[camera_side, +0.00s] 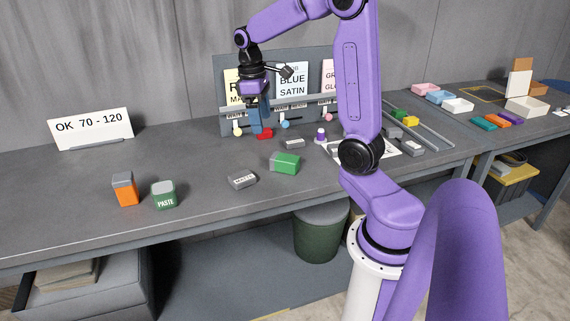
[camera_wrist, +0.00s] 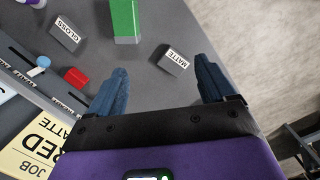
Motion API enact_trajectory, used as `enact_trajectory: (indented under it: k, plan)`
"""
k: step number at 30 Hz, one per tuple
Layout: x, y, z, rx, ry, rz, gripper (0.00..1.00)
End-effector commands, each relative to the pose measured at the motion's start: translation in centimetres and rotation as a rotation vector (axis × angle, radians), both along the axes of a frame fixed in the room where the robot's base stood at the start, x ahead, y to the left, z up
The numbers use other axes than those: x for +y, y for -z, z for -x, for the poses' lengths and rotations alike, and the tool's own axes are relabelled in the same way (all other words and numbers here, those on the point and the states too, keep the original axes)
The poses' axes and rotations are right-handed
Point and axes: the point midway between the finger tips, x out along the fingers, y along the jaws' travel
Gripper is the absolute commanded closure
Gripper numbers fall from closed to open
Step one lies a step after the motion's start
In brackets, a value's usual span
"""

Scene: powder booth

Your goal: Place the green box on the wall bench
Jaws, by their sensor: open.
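The green box (camera_side: 285,163), with a grey end, lies on the long grey bench (camera_side: 90,190) in front of the wall; it also shows at the top of the wrist view (camera_wrist: 124,18). A second grey bench top (camera_side: 475,128) continues to the right; I cannot tell which of them is called the wall bench. My gripper (camera_side: 259,132) is above the back of the long bench, behind and left of the green box. In the wrist view my gripper (camera_wrist: 161,66) has its blue fingers wide apart, with nothing held between them.
A grey MATTE block (camera_side: 243,180) lies front-left of the green box, and a GLOSS block (camera_wrist: 65,35) behind it. A red piece (camera_side: 264,133) is near my fingers. An orange box (camera_side: 125,190) and PASTE box (camera_side: 164,195) stand left. The sign board (camera_side: 290,60) stands behind.

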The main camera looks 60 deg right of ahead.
Motion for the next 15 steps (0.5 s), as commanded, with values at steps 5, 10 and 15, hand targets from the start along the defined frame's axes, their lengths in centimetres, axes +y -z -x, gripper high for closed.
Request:
enact_trajectory:
  k: [5,10,15]
  plan:
    - [-5.3,-0.2,0.3,0.022,0.118,-0.004,0.17]
    - [-7.8,-0.3,0.8,0.032,0.171,-0.007,0.17]
    - [-8.3,0.7,1.2,0.038,0.180,-0.008,0.17]
